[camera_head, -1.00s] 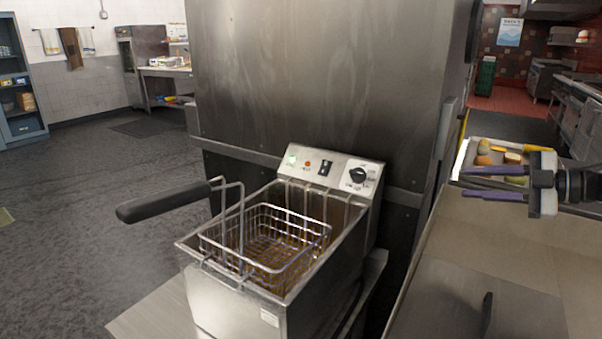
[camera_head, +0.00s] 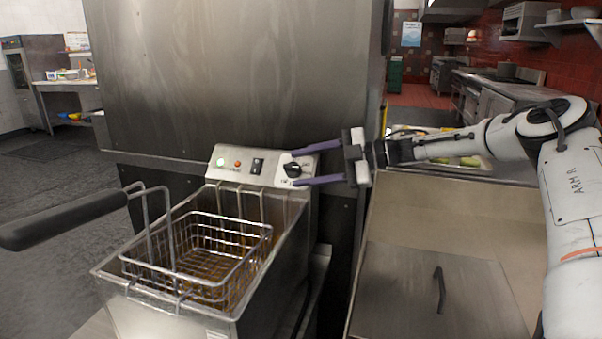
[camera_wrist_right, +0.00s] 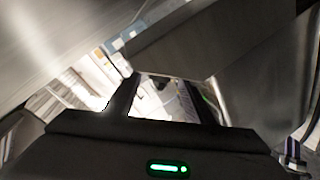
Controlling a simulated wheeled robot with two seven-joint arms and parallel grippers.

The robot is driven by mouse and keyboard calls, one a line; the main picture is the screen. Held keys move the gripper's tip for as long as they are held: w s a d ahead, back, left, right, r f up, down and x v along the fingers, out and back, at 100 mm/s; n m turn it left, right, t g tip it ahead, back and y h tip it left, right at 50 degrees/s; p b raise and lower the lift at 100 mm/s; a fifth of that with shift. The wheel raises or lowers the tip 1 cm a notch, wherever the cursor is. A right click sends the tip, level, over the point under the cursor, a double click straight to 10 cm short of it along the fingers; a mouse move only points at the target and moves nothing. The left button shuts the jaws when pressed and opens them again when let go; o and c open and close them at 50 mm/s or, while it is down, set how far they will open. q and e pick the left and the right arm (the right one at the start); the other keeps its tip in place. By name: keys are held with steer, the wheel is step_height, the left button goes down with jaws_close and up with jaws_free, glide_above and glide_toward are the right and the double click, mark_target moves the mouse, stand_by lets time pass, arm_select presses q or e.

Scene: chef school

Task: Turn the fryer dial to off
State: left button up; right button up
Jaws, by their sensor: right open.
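The fryer (camera_head: 165,308) stands at lower left in the head view, with a sloped control panel (camera_head: 222,172) at its back. The black dial (camera_head: 292,169) with a white pointer mark is at the panel's right end. My right gripper (camera_head: 303,168) is open, its two purple fingers reaching in from the right. Their tips lie above and below the dial in the picture; I cannot tell whether they touch it. A green light glows at the panel's left, beside a red light and a black switch. My left gripper is out of view.
A wire basket (camera_head: 195,250) with a long black handle (camera_head: 62,219) sits in the fryer. A large steel cabinet (camera_head: 235,75) rises behind it. A steel counter (camera_head: 430,215) with a dark-handled lid lies right, and a food tray is partly behind my right arm.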

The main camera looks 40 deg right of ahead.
steer(key=shift+w+a+f, duration=0.1)
steer(key=shift+w+a, duration=0.15)
steer(key=shift+w, duration=0.05)
